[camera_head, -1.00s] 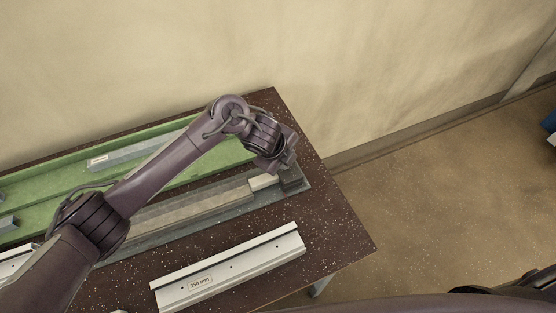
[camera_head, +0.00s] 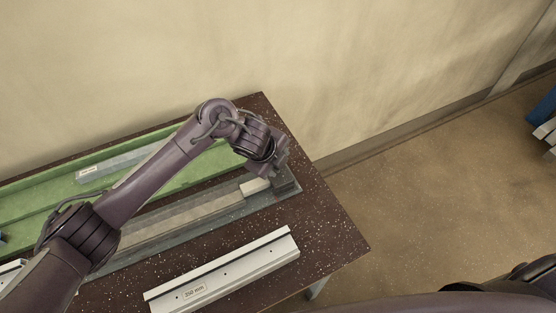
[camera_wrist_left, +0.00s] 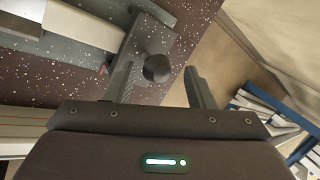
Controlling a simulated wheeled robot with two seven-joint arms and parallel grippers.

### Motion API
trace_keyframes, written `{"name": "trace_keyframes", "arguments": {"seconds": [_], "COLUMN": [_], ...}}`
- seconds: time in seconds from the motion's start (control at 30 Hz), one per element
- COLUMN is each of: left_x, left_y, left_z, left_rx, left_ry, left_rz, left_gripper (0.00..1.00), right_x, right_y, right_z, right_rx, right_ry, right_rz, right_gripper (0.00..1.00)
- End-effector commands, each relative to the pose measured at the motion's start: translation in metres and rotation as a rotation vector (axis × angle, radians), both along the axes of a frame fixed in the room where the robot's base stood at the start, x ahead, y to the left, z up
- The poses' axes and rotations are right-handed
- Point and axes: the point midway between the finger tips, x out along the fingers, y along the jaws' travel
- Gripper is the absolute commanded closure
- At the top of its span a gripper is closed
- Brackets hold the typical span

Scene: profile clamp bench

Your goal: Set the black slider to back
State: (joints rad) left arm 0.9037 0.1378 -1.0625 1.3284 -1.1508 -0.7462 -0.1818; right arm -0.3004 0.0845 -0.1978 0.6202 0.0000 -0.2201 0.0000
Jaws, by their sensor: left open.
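The black slider appears to be the dark block with a round black knob (camera_wrist_left: 157,68) at the end of the clamp rail in the left wrist view. In the head view the dark end block (camera_head: 287,181) sits at the right end of the grey rail, partly hidden by my left wrist. My left gripper (camera_wrist_left: 160,78) is open, with one finger on each side of the knob; I cannot tell whether either finger touches it. In the head view my left gripper (camera_head: 272,172) is over the block, its fingers mostly hidden. My right gripper is not in view.
A pale bar (camera_head: 190,216) lies along the grey rail, ending near the dark block. A silver 250 mm profile (camera_head: 225,272) lies at the front of the speckled bench (camera_head: 325,235). A green tray (camera_head: 35,190) lies behind. The bench's right end is clear.

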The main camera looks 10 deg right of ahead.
Motion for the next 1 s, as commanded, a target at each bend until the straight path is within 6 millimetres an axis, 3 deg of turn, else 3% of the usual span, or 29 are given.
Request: {"name": "trace_keyframes", "arguments": {"seconds": [0.4, 1.0], "left_x": [-0.018, -0.020], "left_y": [0.019, 0.022], "left_z": [0.058, 0.063], "left_rx": [-0.002, 0.000], "left_ry": [-0.004, -0.001], "left_rz": [-0.002, -0.001], "left_gripper": [0.51, 0.51], "right_x": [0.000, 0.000], "right_y": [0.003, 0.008], "right_z": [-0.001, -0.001], "right_rx": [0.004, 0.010], "right_ry": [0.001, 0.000], "right_rz": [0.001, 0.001], "right_gripper": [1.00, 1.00]}}
